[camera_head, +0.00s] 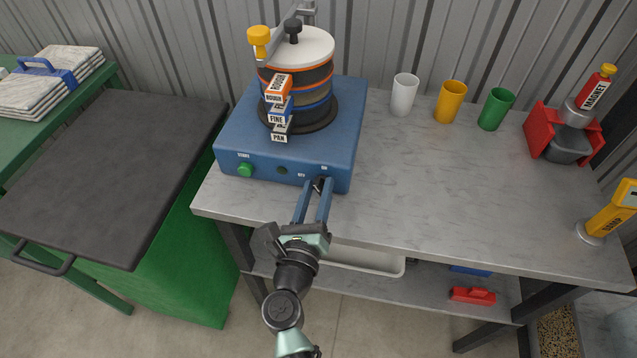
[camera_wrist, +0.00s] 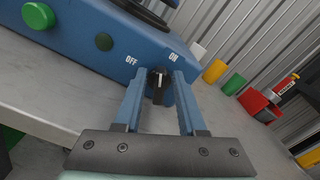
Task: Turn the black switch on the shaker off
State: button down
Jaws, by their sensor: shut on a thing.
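The shaker (camera_head: 337,125) is a blue box with a stack of round sieves (camera_head: 300,75) on top, at the back left of the bench. Its black switch (camera_wrist: 157,84) is on the front face, between the OFF and ON labels, with a pale mark on it pointing roughly upward. My gripper (camera_head: 319,184) reaches the front right of the shaker, and its blue fingers are shut on the switch. The wrist view shows the fingertips (camera_wrist: 159,77) on either side of the knob. In the head view the fingers mostly hide the switch.
A green START button (camera_head: 245,170) is on the shaker's left front. White (camera_head: 404,94), yellow (camera_head: 450,101) and green cups (camera_head: 495,109) stand to the right. A red magnet holder (camera_head: 545,135) is farther right. The bench (camera_head: 430,185) between them is clear.

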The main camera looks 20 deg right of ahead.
jog(key=n+p, duration=0.1)
jog(key=n, duration=0.2)
jog(key=n+p, duration=0.2)
jog(key=n, duration=0.1)
jog(key=shift+w+a+f+n+p, duration=0.1)
jog(key=shift+a+f+n+p, duration=0.1)
jog(key=shift+n+p, duration=0.1)
jog(key=n+p, duration=0.1)
jog(key=n, duration=0.3)
jog(key=n+p, duration=0.1)
jog(key=n, duration=0.1)
jog(key=shift+f+p, duration=0.3)
jog(key=shift+f, duration=0.1)
jog(key=c, duration=0.8)
grip_release()
jog(key=shift+c, duration=0.2)
jog(key=shift+a, duration=0.1)
jog(key=v, duration=1.3)
